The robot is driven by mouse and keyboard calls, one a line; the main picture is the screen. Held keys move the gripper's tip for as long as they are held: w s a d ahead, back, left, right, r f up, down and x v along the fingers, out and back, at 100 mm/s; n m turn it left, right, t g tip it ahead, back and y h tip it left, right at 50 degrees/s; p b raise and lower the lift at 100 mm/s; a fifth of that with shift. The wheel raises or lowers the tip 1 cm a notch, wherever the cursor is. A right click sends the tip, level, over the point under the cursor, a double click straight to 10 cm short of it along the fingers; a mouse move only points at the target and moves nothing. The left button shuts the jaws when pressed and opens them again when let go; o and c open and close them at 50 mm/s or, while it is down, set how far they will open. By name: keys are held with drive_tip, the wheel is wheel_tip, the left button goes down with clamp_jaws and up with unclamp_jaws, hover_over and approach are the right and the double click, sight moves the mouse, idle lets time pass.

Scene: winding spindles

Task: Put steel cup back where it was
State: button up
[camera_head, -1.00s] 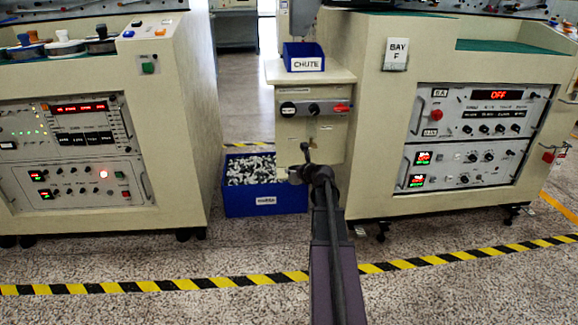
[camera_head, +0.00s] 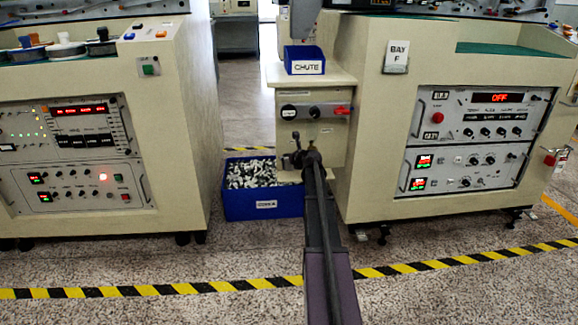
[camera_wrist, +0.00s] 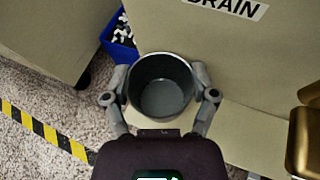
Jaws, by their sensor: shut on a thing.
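A grey steel cup (camera_wrist: 162,92) shows in the wrist view, seen from above with its round opening facing the camera. It looks empty inside. My gripper (camera_wrist: 160,88) has a finger on each side of the cup and is shut on it. A pale surface shows just below and beside the cup; I cannot tell whether the cup touches it. In the head view my arm reaches forward to the small control stand (camera_head: 311,130), and its end (camera_head: 306,157) is in front of the stand's lower part. The cup is not clear in that view.
A blue bin (camera_head: 262,208) of small white and dark parts stands on the floor left of the stand. A blue CHUTE box (camera_head: 304,62) sits on the stand's top. Large cabinets stand left (camera_head: 170,120) and right (camera_head: 372,150). In the wrist view a brass-coloured object (camera_wrist: 304,140) is at the right.

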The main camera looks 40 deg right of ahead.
sight(289, 165)
drive_tip(key=shift+f, duration=0.15)
drive_tip(key=shift+f+b, duration=1.65)
drive_tip(key=shift+b, duration=0.1)
drive_tip(key=shift+f, duration=0.1)
drive_tip(key=o, duration=1.2)
drive_tip(key=shift+c, duration=0.2)
drive_tip(key=shift+r, duration=0.2)
drive_tip(key=shift+s+a+r, duration=0.1)
drive_tip(key=shift+s, duration=0.15)
drive_tip(key=p+v, duration=0.4)
drive_tip(key=v, duration=0.7)
drive_tip(key=shift+s+p, duration=0.2)
drive_tip(key=shift+p, duration=0.1)
